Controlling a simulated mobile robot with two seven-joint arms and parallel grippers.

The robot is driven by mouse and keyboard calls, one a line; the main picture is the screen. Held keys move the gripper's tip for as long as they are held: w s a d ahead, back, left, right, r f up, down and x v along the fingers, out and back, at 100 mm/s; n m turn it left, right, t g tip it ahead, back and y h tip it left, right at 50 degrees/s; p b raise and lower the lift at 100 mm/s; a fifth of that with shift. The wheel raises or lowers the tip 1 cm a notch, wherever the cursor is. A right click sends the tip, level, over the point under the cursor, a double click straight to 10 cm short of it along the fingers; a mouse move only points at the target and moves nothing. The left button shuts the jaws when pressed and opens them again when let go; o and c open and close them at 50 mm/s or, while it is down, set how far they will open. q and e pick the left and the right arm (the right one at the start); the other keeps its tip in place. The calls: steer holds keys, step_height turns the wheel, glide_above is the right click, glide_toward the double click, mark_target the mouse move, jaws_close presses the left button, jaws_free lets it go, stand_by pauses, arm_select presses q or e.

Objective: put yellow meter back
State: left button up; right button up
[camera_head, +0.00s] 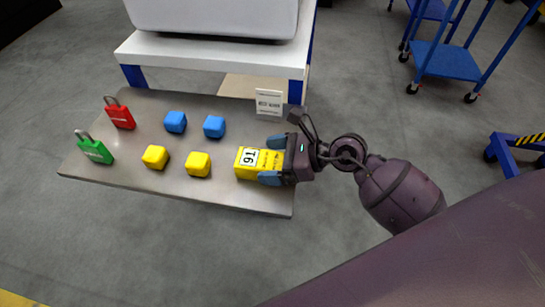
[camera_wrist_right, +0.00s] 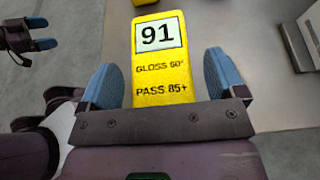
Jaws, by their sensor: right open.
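The yellow meter (camera_head: 249,163) lies near the right end of the grey board. In the right wrist view the meter (camera_wrist_right: 163,60) shows "91", "GLOSS 60°" and "PASS 85+" on its face. My right gripper (camera_head: 270,161) is open, with one blue finger on each side of the meter's near end. In the wrist view my right gripper (camera_wrist_right: 162,80) shows a gap between each finger and the meter. My left gripper (camera_wrist_right: 40,32) shows at the upper left of the wrist view, its blue fingertips apart and nothing between them. It is out of the head view.
On the board (camera_head: 225,195) are a red padlock (camera_head: 121,116), a green padlock (camera_head: 96,151), blue cubes (camera_head: 176,122) (camera_head: 214,126) and yellow cubes (camera_head: 155,157) (camera_head: 198,164). A white table (camera_head: 210,55) is beyond; blue carts (camera_head: 448,60) stand far right.

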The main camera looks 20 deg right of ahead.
steer(key=shift+r, duration=0.25)
steer(key=s+d+r+m+t+y, duration=0.1)
steer(key=s+d+r+m+t, duration=0.5)
steer(key=d+m, duration=0.4)
steer(key=s+d+f+m+t+h, duration=0.2)
steer(key=f+m+h, duration=0.3)
steer(key=m, duration=0.7)
steer(key=s+d+f+m+t+h, duration=0.15)
steer(key=f+m+h, duration=0.4)
steer(key=m, duration=0.75)
steer(key=s+a+f+m+g+h, duration=0.1)
steer(key=s+a+f+m+g, duration=0.2)
steer(key=s+f+m+g, duration=0.3)
step_height(320, 180, down, 5)
steer(key=s+m, duration=0.1)
steer(key=m, duration=0.4)
steer(key=shift+s+r+h+p, duration=0.2)
steer(key=shift+s+h+p, duration=0.15)
steer(key=shift+s+p, duration=0.05)
